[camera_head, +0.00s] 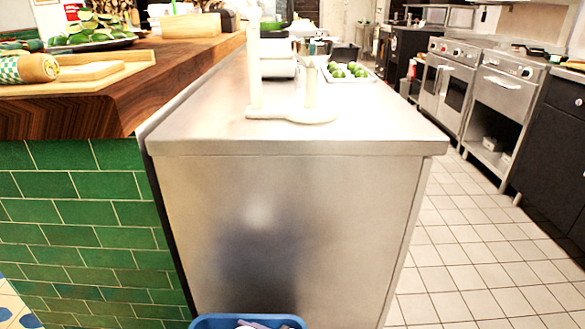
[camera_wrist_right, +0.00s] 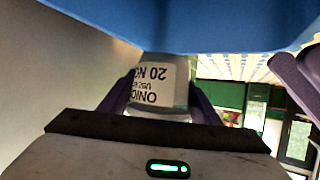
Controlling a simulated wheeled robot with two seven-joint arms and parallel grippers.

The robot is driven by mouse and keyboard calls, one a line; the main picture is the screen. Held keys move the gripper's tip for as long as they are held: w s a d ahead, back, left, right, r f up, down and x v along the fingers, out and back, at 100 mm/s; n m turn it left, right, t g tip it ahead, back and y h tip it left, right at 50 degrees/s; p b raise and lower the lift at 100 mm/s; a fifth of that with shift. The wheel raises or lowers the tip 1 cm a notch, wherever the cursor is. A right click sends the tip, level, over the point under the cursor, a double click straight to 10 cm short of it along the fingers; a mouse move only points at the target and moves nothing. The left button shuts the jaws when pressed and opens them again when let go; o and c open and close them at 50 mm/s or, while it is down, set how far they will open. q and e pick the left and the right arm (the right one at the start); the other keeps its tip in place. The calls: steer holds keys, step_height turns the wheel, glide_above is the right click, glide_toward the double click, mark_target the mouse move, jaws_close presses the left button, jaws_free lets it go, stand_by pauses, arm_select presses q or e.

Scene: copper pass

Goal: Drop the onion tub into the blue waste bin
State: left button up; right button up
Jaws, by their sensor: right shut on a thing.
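The onion tub (camera_wrist_right: 151,82) is a pale tub with a white printed label. Its label reads upside down in the right wrist view. My right gripper (camera_wrist_right: 152,100) is shut on it, with a purple finger on each side.
A steel counter (camera_head: 290,185) stands behind the bin, with a pale stand (camera_head: 290,115) and a tray of limes (camera_head: 349,72) on top. A green-tiled counter (camera_head: 85,215) with a wooden top is at the left. Open tiled floor (camera_head: 460,250) lies at the right.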

steer(key=o, duration=1.3)
steer(key=shift+c, duration=0.2)
steer(key=shift+s+d+r, duration=0.15)
steer(key=shift+d, duration=0.1)
arm_select(q)
steer(key=r+p, duration=0.1)
steer(key=a+r+p, duration=0.1)
steer(key=p, duration=0.1)
steer(key=shift+s, duration=0.3)
steer(key=shift+f+p, duration=0.1)
steer(key=shift+p, duration=0.25)
arm_select(e)
steer(key=v, duration=0.9)
steer(key=shift+s+d+r, duration=0.2)
